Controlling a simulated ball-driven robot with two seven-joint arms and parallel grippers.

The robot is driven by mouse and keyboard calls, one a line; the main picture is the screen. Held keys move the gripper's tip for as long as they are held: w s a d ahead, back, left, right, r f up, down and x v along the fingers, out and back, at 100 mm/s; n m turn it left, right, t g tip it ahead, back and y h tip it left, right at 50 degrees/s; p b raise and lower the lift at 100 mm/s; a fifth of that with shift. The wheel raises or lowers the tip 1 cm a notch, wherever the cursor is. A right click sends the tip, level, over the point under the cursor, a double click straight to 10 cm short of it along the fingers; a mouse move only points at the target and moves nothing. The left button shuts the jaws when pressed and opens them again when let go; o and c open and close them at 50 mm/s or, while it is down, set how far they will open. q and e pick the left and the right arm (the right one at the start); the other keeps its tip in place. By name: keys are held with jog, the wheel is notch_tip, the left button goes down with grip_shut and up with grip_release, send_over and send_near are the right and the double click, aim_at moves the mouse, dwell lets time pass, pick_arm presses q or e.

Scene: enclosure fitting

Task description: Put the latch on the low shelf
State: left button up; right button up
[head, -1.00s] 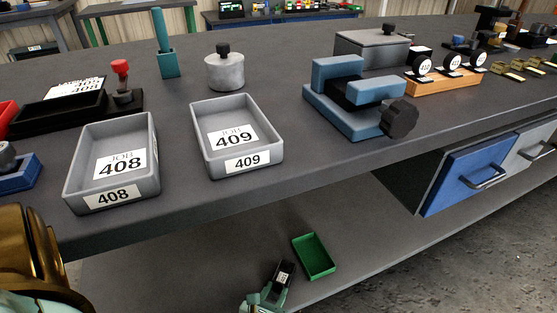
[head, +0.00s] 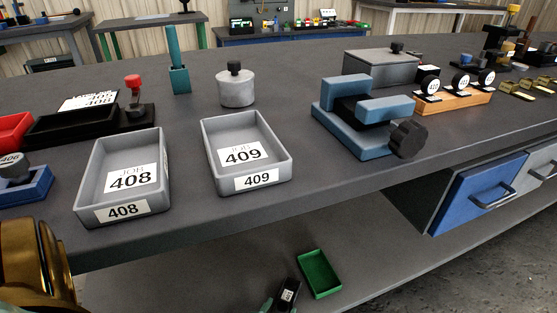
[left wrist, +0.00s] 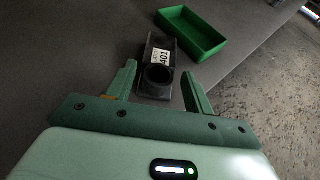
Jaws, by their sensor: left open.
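A black part with a white label reading 401 (left wrist: 160,62), which I take to be the latch, lies on the low shelf (left wrist: 75,50). It has a round, ring-like near end. My left gripper (left wrist: 158,74) is open, with one finger on each side of that near end. I see no clear contact between the fingers and the part. In the head view the labelled black part (head: 288,292) is at the bottom edge, and only a sliver of my left gripper (head: 266,306) shows. My right gripper is not in view.
A green tray (head: 319,275) sits on the low shelf beside the black part; it also shows in the left wrist view (left wrist: 190,35). Above are the bench top with grey bins 408 (head: 92,190) and 409 (head: 216,165), a blue vise (head: 350,135) and a blue drawer (head: 475,195).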

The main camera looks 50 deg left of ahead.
pick_arm(q)
jog(key=s+d+r+m+g+h+p, duration=0.2)
jog(key=s+d+m+h, duration=0.45)
jog(key=m, duration=0.65)
jog(key=s+d+r+m+g+h+p, duration=0.1)
jog(key=s+d+m+g+h+p, duration=0.15)
jog(key=s+d+m, duration=0.75)
jog(key=s+a+m+g+y, duration=0.6)
jog(key=s+a+m, duration=1)
jog(key=m, duration=0.9)
jog(key=shift+s+a+r+m+g+y, duration=0.25)
jog(key=shift+a+g, duration=0.25)
jog(key=shift+g, duration=0.35)
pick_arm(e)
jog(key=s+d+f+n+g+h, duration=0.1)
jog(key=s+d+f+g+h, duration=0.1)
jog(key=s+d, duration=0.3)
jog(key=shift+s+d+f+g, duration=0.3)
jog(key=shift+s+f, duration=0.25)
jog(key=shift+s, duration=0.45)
pick_arm(q)
jog(key=shift+f, duration=0.1)
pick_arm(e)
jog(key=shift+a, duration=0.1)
